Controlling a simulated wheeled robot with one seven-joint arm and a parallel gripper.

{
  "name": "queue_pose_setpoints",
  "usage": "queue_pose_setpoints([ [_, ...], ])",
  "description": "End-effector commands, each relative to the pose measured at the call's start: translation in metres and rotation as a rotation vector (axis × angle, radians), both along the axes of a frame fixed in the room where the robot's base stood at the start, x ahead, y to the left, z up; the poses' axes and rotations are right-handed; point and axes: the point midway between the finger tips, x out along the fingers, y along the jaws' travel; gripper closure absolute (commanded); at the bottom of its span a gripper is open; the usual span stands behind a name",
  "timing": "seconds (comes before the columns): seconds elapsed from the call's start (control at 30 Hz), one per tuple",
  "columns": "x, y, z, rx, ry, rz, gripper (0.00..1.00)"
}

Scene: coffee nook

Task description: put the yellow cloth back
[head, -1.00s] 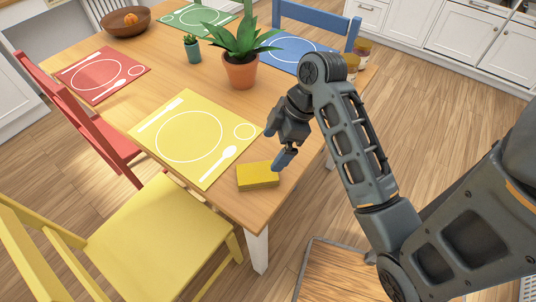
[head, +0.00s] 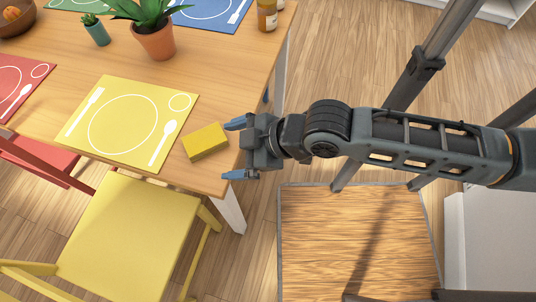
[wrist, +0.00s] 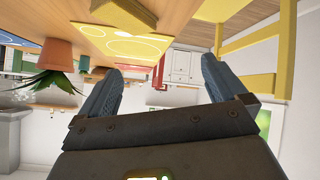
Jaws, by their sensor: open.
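The yellow cloth (head: 205,141), folded into a thick flat block, lies on the wooden table near its right front corner, right of the yellow placemat (head: 123,123). My gripper (head: 234,149) is open and empty just right of the cloth. Its blue fingers point left toward the cloth, spread apart, and I see no contact. In the wrist view, the picture is upside down; the cloth (wrist: 122,12) shows at the top, beyond the open fingers of my gripper (wrist: 160,66), with the yellow placemat (wrist: 122,42) below it in the picture.
A yellow chair (head: 130,230) stands at the table's front side. A large potted plant (head: 157,40), a small cactus (head: 96,30) and a jar (head: 267,15) stand farther back on the table (head: 215,85). A wood-patterned panel (head: 355,240) with a dark border lies below my arm.

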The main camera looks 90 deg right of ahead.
Motion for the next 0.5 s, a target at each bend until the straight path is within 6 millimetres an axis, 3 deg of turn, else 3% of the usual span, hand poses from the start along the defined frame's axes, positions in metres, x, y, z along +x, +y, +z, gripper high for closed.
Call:
queue_pose_setpoints([
  [0.03,-0.013,0.014,0.011,0.020,-0.052,0.007,0.01],
  [0.2,-0.042,0.051,0.059,0.117,-0.256,0.023,0.01],
  [0.33,-0.058,0.069,0.091,0.191,-0.365,0.044,0.01],
  [0.5,-0.067,0.079,0.110,0.240,-0.429,0.057,0.01],
])
